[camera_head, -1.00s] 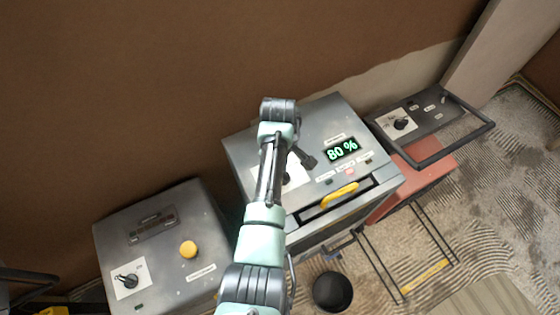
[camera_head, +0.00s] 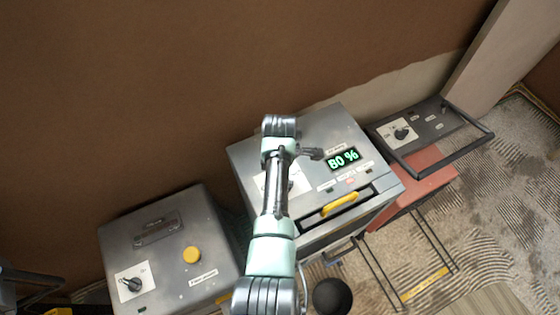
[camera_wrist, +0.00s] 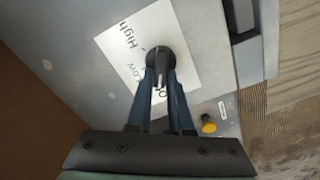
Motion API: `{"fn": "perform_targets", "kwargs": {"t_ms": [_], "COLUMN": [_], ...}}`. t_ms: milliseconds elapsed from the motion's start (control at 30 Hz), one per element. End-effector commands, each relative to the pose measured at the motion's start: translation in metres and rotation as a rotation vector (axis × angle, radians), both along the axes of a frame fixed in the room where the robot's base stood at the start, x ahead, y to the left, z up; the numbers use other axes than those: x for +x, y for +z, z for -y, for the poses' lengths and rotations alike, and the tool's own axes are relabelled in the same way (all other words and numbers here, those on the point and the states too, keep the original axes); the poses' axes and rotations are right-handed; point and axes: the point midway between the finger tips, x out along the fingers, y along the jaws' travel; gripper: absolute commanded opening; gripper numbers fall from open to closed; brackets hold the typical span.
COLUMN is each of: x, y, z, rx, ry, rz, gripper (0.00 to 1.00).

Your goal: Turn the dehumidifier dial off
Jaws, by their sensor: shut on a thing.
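The dehumidifier is the grey middle machine (camera_head: 330,123) with a lit 80 % display (camera_head: 343,160). Its black dial (camera_wrist: 160,58) sits on a white label (camera_wrist: 182,45) marked High and Low, with a third word partly covered. My gripper (camera_wrist: 161,80) is shut on the dial, its two dark fingers on either side of the knob's ridge. The ridge points towards the bottom of the wrist view. In the head view my arm hides the dial and fingertips; only parts of the white label (camera_head: 264,184) show.
A yellow handle (camera_head: 340,199) is on the dehumidifier's front. A grey box (camera_head: 172,250) with a yellow button and another dial stands at left. A red machine (camera_head: 428,174) with a dark bar handle stands at right.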

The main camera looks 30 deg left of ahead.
Motion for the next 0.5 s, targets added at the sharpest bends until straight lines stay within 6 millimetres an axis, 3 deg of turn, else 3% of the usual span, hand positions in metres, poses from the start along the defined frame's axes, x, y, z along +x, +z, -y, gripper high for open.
{"fn": "perform_targets", "kwargs": {"t_ms": [500], "x": [0.0008], "y": [0.0019], "z": [-0.0020], "rx": [0.005], "ry": [0.035], "rz": [0.004], "gripper": [0.00]}}
